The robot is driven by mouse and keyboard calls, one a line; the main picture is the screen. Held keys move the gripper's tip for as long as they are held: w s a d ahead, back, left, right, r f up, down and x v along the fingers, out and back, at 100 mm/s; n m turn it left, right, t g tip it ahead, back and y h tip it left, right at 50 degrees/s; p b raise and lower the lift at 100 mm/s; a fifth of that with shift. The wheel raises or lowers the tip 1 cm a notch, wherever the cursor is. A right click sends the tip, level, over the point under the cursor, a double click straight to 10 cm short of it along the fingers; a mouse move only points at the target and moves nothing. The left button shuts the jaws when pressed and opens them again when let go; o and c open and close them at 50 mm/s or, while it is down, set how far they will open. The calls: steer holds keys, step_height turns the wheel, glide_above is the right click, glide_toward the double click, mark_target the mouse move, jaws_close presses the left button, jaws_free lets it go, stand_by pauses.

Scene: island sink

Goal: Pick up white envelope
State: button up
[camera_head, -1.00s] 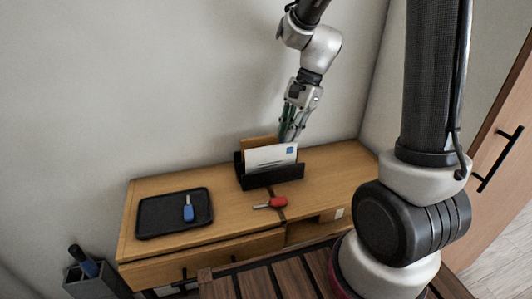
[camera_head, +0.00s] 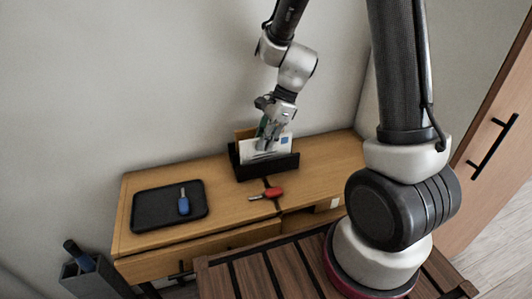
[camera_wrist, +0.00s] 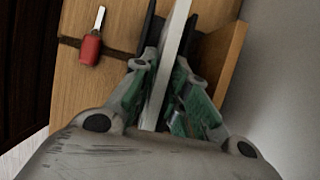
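The white envelope (camera_head: 284,146) stands upright in a black letter holder (camera_head: 272,168) on the wooden desk, with a blue stamp-like mark at its upper right corner. My gripper (camera_head: 264,147) is down at the holder, in front of part of the envelope. In the wrist view the envelope (camera_wrist: 171,60) shows edge-on as a pale strip between my two fingers (camera_wrist: 163,64). The fingertips are drawn close on both sides and appear shut on it. The envelope's lower end is hidden in the holder.
A brown piece (camera_head: 245,133) stands behind the envelope. A red-handled tool (camera_head: 272,193) lies in front of the holder. A black tray (camera_head: 146,216) with a blue-handled tool (camera_head: 183,205) is at the left. The wall is close behind; the desk's right side is clear.

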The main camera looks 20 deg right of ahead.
mark_target(266, 153)
steer(key=shift+x, duration=1.6)
steer(key=shift+f, duration=0.25)
steer(key=shift+c, duration=0.2)
jaws_close()
